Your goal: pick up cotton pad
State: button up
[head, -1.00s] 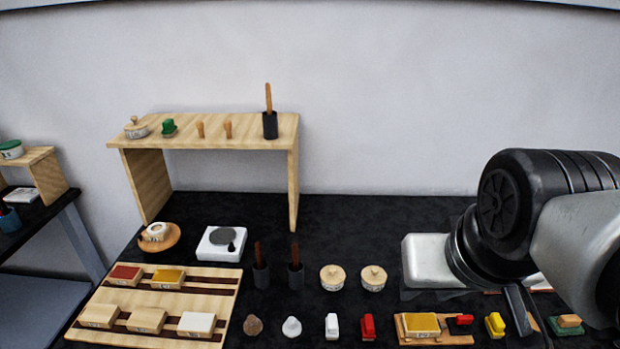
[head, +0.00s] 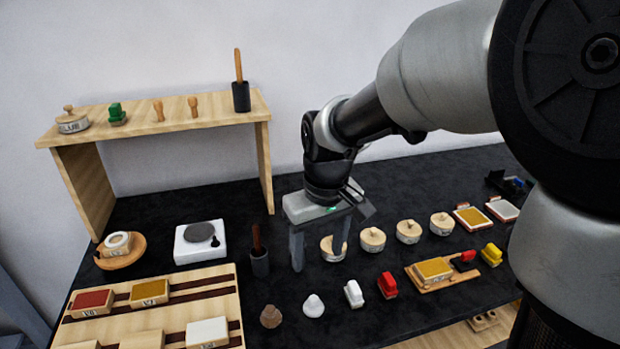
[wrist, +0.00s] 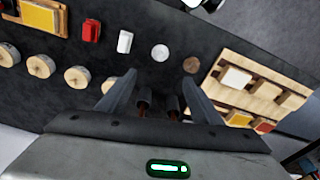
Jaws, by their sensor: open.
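A small white rounded piece with a peaked top (head: 313,306) stands on the black table in front of my gripper; it looks like the cotton pad, though I cannot be sure. It also shows in the wrist view (wrist: 160,53), beyond the fingertips and roughly centred between them. A similar brown piece (head: 271,317) stands to its left. My gripper (head: 318,262) is open and empty, pointing down above the table, behind the white piece and apart from it. In the wrist view, two dark holders with brown handles (wrist: 158,104) show between the fingers.
A dark holder (head: 260,262) stands left of my gripper. Round wooden-lidded pots (head: 373,240) stand to its right. White (head: 353,293) and red (head: 388,285) pieces stand right of the white rounded piece. A slatted wooden rack (head: 185,285) lies left; a wooden shelf (head: 180,113) stands behind.

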jog(key=b, duration=0.2)
send_over(314, 298)
jog(key=f, duration=1.1)
jog(key=shift+s+a+f, duration=0.1)
jog(key=shift+s+f, duration=0.05)
jog(key=shift+s, duration=0.05)
jog(key=shift+w+f, duration=0.15)
jog(key=shift+f, duration=1.35)
jog(key=shift+w+f, duration=0.1)
jog(key=shift+f, duration=1.4)
jog(key=c, duration=1.1)
jog(key=shift+c, duration=0.2)
notch_tip(314, 298, up, 10)
jog(key=shift+r+p, duration=0.1)
jog(key=shift+p, duration=0.5)
